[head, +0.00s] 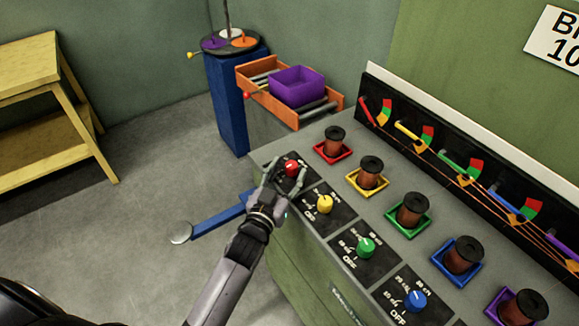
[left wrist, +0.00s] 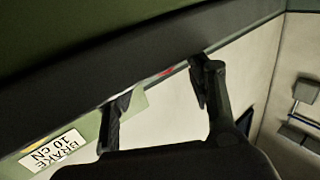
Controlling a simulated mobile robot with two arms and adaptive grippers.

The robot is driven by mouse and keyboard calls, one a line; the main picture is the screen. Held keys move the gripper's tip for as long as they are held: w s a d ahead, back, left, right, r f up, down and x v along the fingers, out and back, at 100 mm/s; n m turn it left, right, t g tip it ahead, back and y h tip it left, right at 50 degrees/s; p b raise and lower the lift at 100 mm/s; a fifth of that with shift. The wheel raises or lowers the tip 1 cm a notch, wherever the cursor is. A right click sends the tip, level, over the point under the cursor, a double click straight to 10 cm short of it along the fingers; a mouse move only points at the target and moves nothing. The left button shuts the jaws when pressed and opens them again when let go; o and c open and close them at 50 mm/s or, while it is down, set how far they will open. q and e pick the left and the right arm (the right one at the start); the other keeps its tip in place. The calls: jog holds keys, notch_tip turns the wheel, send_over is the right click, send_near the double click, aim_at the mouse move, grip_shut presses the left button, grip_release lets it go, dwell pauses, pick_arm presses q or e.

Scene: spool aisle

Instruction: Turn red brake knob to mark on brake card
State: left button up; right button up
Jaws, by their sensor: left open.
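The red brake knob (head: 291,168) is the farthest knob in the row on the grey bench. My left gripper (head: 286,173) is open, with one finger on either side of the red knob; I cannot tell whether they touch it. The knob's pointer and most of its scale are hidden or too small to read. The brake card (head: 556,40) hangs on the green wall, cut off by the head view's edge. In the left wrist view the card (left wrist: 54,150) reads "BRAKE 10 cN", and the open fingers of my left gripper (left wrist: 162,92) show. My right gripper is out of view.
Yellow (head: 325,204), green (head: 366,247) and blue (head: 415,300) knobs continue the row. Several spools stand in coloured trays behind, below a black gauge panel (head: 455,165). A purple bin (head: 297,87) sits on an orange roller tray (head: 255,76) beyond. Open floor lies left.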

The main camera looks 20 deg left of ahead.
pick_arm(q)
jog(key=shift+w+d, duration=0.1)
jog(key=shift+w, duration=0.8)
jog(key=c, duration=1.2)
jog(key=shift+o, duration=0.2)
